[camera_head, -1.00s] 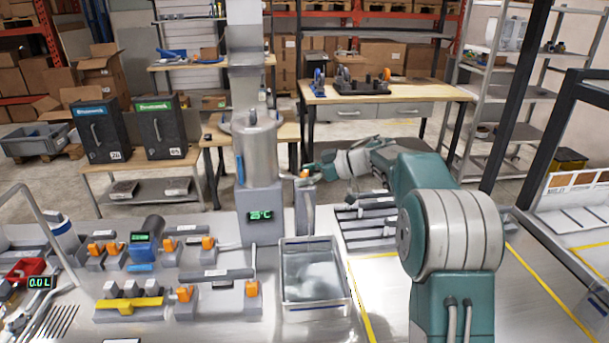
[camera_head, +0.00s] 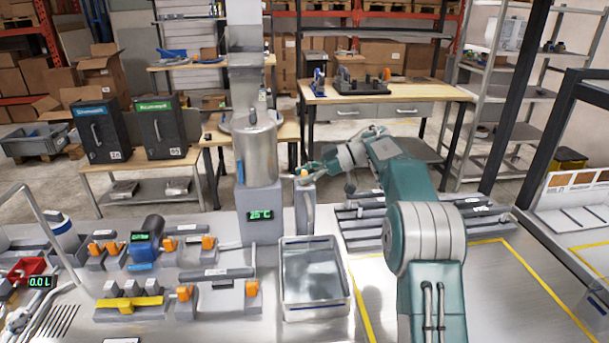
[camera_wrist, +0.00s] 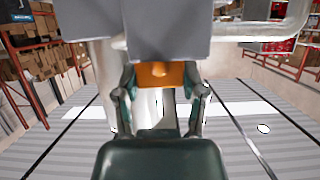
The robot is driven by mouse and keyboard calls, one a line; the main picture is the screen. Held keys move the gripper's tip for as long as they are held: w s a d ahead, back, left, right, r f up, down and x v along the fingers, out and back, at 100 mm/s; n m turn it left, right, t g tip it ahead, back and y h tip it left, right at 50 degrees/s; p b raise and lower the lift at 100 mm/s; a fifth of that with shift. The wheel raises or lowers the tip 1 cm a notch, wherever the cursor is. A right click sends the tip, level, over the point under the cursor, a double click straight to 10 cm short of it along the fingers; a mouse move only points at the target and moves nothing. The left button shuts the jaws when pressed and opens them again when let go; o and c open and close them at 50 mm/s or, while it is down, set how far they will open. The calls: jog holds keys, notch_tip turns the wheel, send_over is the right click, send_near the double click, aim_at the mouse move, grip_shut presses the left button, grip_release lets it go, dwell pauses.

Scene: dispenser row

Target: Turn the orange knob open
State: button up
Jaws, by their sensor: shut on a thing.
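The orange knob (camera_wrist: 160,74) is in the wrist view, between the two fingers of my gripper (camera_wrist: 163,92). The fingers touch it from both sides and are shut on it. In the head view my gripper (camera_head: 311,169) reaches in from the right to the right side of the dispenser column (camera_head: 262,205). A small bit of the orange knob (camera_head: 303,172) shows there at the fingertips. The fingers hide most of it, and I cannot tell its exact turn angle. A grey block (camera_wrist: 165,30) sits directly above the knob in the wrist view.
A clear-sided tray (camera_head: 314,306) stands in front of the column. Grey fixtures with several other orange knobs (camera_head: 252,288) stand to the left. Dark rails (camera_head: 365,225) lie to the right under my arm.

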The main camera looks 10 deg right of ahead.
jog(key=shift+w, duration=0.1)
dwell(0.3)
jog(key=o, duration=1.2)
jog(key=shift+a, duration=0.1)
jog(key=shift+c, duration=0.2)
jog(key=v, duration=1.2)
jog(key=shift+w, duration=0.2)
